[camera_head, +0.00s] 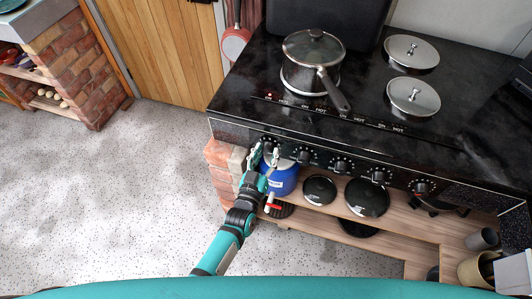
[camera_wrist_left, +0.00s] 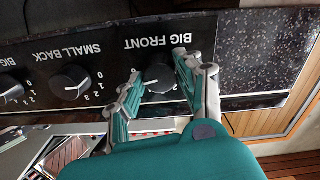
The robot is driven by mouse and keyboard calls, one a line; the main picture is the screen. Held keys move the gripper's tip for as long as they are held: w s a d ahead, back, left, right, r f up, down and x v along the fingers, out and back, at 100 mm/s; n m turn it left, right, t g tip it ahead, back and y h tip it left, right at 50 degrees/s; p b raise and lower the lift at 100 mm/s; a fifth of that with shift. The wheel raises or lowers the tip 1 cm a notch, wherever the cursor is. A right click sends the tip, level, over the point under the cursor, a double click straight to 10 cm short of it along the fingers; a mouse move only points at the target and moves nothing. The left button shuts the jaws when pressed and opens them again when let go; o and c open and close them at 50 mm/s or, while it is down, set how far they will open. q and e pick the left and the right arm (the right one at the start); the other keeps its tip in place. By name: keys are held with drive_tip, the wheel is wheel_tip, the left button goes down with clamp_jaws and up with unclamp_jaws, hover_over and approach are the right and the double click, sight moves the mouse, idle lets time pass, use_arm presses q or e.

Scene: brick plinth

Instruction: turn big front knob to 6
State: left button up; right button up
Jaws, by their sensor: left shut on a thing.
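The big front knob (camera_wrist_left: 158,80) is a round black knob on the dark stove panel, below the upside-down label BIG FRONT in the left wrist view. In the head view it is the leftmost knob (camera_head: 268,145), partly covered by my gripper. My left gripper (camera_head: 263,158) is shut on this knob, with one teal finger on either side of it. The left wrist view also shows the gripper (camera_wrist_left: 160,70) around it. A few small digits show beside the knob, but the exact setting cannot be read. My right gripper is not in view.
The small back knob (camera_wrist_left: 70,82) sits beside the big front knob, with more knobs along the panel. A lidded pot (camera_head: 312,65) stands on the black stove top (camera_head: 240,85). A blue container (camera_head: 283,180) stands below the panel near my gripper. The floor at left is clear.

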use_arm(q)
drive_tip(key=shift+f+m, duration=0.15)
drive_tip(key=shift+m, duration=0.95)
drive_tip(key=o, duration=1.2)
drive_tip(key=shift+c, duration=0.2)
drive_tip(key=v, duration=1.2)
